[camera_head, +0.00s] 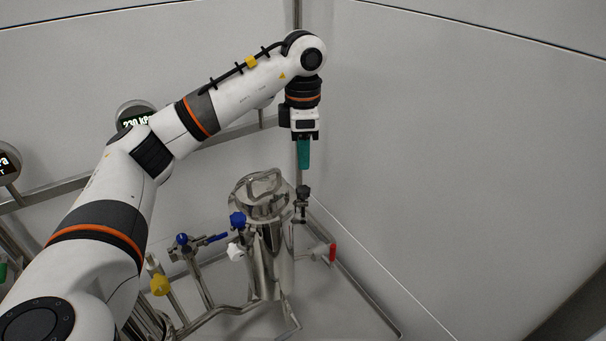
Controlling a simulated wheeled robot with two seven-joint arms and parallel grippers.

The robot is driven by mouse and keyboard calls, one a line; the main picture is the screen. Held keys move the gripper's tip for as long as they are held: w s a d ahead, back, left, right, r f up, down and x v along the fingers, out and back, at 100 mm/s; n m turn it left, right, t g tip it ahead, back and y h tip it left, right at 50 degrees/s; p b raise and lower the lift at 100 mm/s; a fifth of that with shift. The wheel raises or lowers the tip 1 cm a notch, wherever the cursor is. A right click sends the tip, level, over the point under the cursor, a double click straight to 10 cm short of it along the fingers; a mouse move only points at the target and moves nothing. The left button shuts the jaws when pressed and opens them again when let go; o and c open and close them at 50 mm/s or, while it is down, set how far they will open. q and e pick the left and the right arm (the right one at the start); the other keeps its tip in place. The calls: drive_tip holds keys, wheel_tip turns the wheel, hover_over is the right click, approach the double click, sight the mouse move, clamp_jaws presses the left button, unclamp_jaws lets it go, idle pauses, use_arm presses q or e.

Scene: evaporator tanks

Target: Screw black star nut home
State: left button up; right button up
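The black star nut (303,191) is small and dark and sits on a metal clamp bolt at the right rim of the shiny steel tank (272,255). My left arm comes in from the left and bends down at the wrist. My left gripper (304,166), with teal fingers, points straight down just above the nut, with a small visible gap between them. The fingers overlap into one shape from this angle, so I cannot tell whether they are open or shut. Nothing shows hanging from them. My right gripper is not in view.
The tank has a looped handle on its lid (265,184). Around it are a blue knob (237,219), a white knob (236,252), a yellow knob (159,285), a blue lever (216,238) and a red handle (332,252). Grey walls meet in a corner behind; free space lies right.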

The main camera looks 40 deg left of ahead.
use_arm(q)
wheel_tip(320, 180, up, 4)
drive_tip(key=shift+f, duration=0.15)
idle(0.6)
